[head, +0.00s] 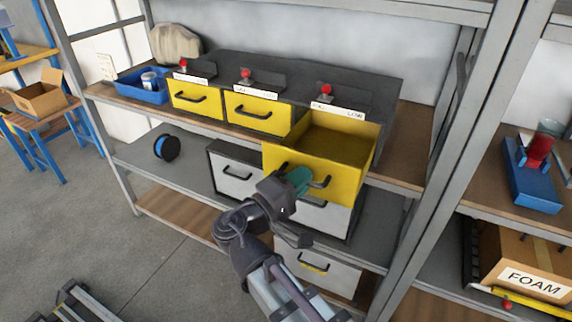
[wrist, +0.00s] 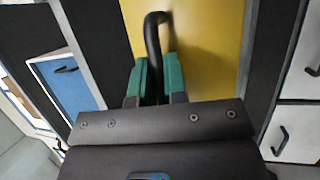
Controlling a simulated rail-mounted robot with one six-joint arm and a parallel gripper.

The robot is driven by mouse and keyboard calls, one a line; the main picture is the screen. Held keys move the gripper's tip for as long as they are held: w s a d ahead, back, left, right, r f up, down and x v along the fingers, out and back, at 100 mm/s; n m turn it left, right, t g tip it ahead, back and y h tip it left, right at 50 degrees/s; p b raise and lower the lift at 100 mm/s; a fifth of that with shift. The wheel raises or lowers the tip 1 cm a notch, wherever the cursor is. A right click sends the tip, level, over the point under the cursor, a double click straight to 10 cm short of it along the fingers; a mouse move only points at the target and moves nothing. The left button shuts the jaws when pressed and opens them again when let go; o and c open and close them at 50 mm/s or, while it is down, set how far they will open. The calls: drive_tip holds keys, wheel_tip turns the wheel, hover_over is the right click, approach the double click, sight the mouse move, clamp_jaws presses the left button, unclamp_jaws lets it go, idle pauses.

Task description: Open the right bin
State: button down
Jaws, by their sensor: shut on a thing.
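The right bin (head: 330,140) is a yellow drawer, pulled well out of the dark cabinet on the shelf, and its inside looks empty. Its black handle (wrist: 153,40) stands on the yellow front. My gripper (head: 298,181) is at that front, with its green fingers (wrist: 156,82) closed around the handle in the wrist view. Two more yellow bins, the left one (head: 196,98) and the middle one (head: 258,112), are shut. A red knob (head: 326,90) stands on top above the right bin, over a white label.
White drawers (head: 236,173) sit on the shelf below, partly behind my arm. A blue tray (head: 143,86) with a can is at the left, and a blue-black spool (head: 167,147) lies below it. A grey rack post (head: 440,170) stands at the right.

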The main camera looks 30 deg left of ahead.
drive_tip(key=shift+s, duration=1.3)
drive_tip(key=c, duration=1.2)
unclamp_jaws()
drive_tip(key=b+v, duration=0.2)
drive_tip(key=v, duration=0.9)
drive_tip(key=shift+w, duration=0.1)
